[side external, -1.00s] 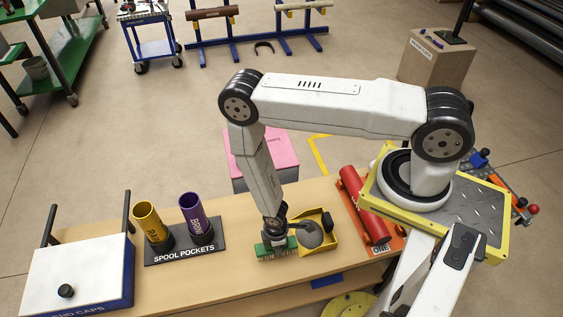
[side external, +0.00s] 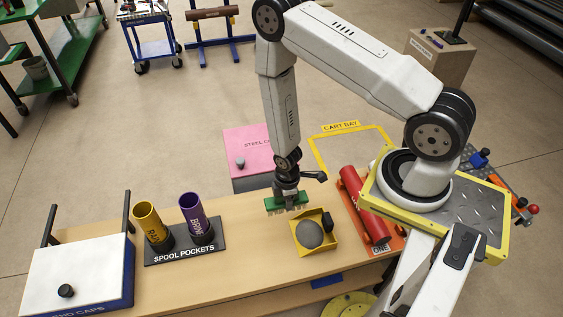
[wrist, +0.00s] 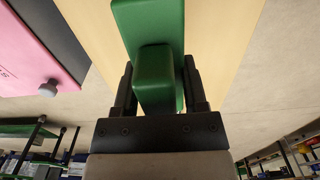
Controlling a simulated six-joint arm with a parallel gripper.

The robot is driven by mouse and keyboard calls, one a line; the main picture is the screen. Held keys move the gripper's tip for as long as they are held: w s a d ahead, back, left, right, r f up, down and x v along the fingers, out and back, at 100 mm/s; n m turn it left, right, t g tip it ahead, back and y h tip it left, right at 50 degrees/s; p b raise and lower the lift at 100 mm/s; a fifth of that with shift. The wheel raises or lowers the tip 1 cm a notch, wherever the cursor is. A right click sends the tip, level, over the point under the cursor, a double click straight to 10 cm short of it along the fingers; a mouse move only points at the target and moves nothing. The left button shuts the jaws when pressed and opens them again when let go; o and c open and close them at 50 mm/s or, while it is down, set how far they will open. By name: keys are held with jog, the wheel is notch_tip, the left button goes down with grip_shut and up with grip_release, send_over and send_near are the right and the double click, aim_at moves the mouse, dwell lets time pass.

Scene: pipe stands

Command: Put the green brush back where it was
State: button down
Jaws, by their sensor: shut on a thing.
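The green brush (side external: 287,202) is held in my gripper (side external: 287,193), its bristles pointing down, above the wooden table (side external: 215,268) near the table's far edge. In the wrist view the green brush (wrist: 152,50) fills the space between the two dark fingers of my gripper (wrist: 157,85), which are shut on its handle. A gap between the bristles and the table is likely but hard to measure from these views.
A yellow tray (side external: 301,245) with a grey round thing (side external: 310,234) stands just right and nearer. The spool pockets (side external: 185,246) hold a yellow and a purple tube at left. A red cylinder (side external: 365,205) lies at right. A pink-topped box (side external: 248,150) stands behind the table.

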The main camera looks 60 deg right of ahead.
jog(key=shift+s+d+r, duration=0.1)
jog(key=shift+d+r, duration=0.35)
jog(key=shift+r, duration=0.05)
jog(key=shift+w+f, duration=0.35)
jog(key=shift+w, duration=0.4)
jog(key=shift+w+d+f, duration=0.25)
jog(key=shift+w+f, duration=1.25)
jog(key=shift+w, duration=0.5)
jog(key=shift+w+d+f, duration=0.2)
jog(key=shift+w+f, duration=1.25)
jog(key=shift+w, duration=0.6)
jog(key=shift+w+d+f, duration=0.25)
jog(key=shift+w+f, duration=1.25)
jog(key=shift+w, duration=0.5)
jog(key=shift+w+f, duration=0.15)
jog(key=shift+f, duration=1.6)
jog(key=shift+f, duration=0.1)
